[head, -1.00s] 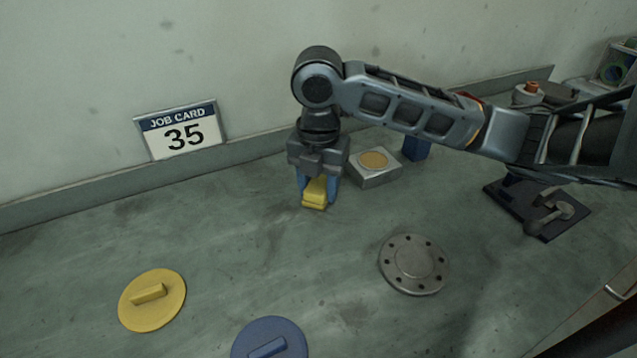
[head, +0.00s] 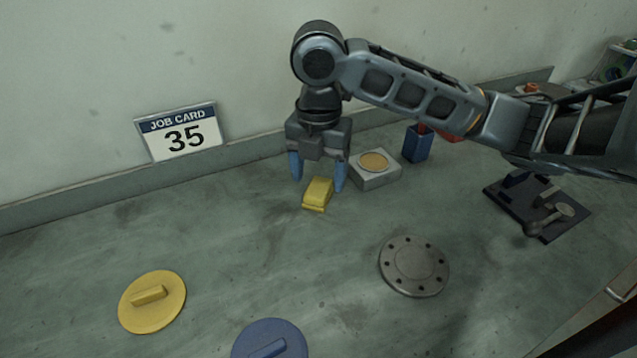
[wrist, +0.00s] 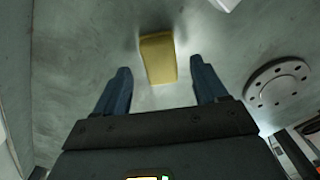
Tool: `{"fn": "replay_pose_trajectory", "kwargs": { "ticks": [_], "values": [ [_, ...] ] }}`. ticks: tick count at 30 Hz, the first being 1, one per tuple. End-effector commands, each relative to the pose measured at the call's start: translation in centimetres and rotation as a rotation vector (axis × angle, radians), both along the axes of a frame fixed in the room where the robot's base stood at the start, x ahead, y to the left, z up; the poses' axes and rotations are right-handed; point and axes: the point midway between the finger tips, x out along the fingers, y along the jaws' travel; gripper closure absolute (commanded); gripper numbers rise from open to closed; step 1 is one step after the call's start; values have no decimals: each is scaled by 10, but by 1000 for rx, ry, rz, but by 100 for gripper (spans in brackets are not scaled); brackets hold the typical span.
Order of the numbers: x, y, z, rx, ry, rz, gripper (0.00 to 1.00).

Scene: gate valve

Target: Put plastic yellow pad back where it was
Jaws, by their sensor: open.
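The yellow pad (head: 318,194) is a small yellow block lying on the bench, left of the pale block with a tan disc. My gripper (head: 318,182) is open and empty, its blue fingers on either side of the pad and slightly above and behind it in the head view. In the wrist view the pad (wrist: 158,57) lies beyond the fingertips of my gripper (wrist: 160,82), roughly centred between them and apart from both.
A pale block with a tan disc (head: 374,168) and a blue holder (head: 417,144) stand to the right. A round metal flange (head: 414,265), a yellow disc (head: 152,302) and a blue disc (head: 270,340) lie in front.

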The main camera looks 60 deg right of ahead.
Motion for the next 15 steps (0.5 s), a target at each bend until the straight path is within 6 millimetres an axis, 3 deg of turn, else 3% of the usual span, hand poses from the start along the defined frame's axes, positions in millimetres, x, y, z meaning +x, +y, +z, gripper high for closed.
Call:
{"fn": "replay_pose_trajectory", "kwargs": {
  "ticks": [9, 15],
  "values": [
    [0, -1, 64, -4, -2, 1, 28],
    [0, 0, 82, -2, 0, 1, 28]
  ]
}}
